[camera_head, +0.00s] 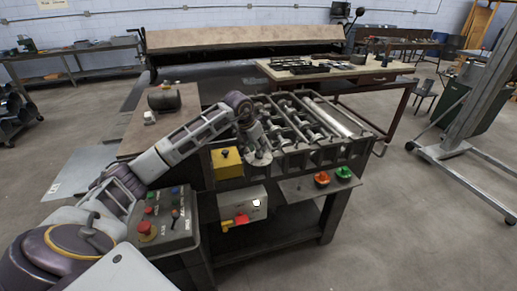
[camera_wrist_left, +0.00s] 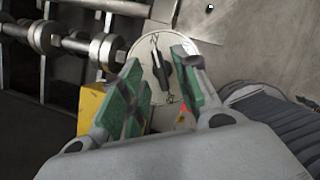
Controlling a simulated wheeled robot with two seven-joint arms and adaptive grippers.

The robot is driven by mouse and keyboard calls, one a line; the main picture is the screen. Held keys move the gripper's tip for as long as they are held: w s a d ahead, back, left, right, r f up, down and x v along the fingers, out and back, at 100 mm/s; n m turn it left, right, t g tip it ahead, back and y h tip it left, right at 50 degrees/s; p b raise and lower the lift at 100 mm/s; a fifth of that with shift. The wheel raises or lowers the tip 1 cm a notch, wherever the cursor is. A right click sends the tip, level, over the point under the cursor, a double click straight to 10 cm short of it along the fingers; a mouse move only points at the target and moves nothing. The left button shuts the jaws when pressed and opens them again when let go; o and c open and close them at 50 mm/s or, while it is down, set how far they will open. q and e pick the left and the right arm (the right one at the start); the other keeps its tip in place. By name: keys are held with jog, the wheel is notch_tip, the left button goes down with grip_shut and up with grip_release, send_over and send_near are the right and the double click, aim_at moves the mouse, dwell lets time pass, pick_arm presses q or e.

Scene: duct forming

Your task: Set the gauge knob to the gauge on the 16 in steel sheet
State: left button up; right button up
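The gauge knob shows in the left wrist view as a pale round dial with a dark bar handle (camera_wrist_left: 161,63). In the head view its pale disc (camera_head: 259,159) is at the near left corner of the roller machine. My left gripper (camera_head: 254,140) is right over it. In the left wrist view the gripper's green-padded fingers (camera_wrist_left: 156,85) are apart, with the handle between and beyond their tips. I cannot tell whether they touch it. The dial marks are too small to read. A grey steel sheet (camera_head: 78,168) with a small white label lies at left; its writing is unreadable. My right gripper is not in view.
A yellow box (camera_head: 227,163) sits just left of the dial. A control box (camera_head: 165,222) with a red button stands at near left. Red (camera_head: 322,180) and green (camera_head: 344,173) knobs are on the right shelf. Rollers (camera_head: 305,118) fill the machine top. Open floor lies right.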

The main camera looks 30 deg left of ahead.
pick_arm(q)
jog(key=shift+x, duration=0.9)
jog(key=shift+c, duration=0.3)
grip_shut()
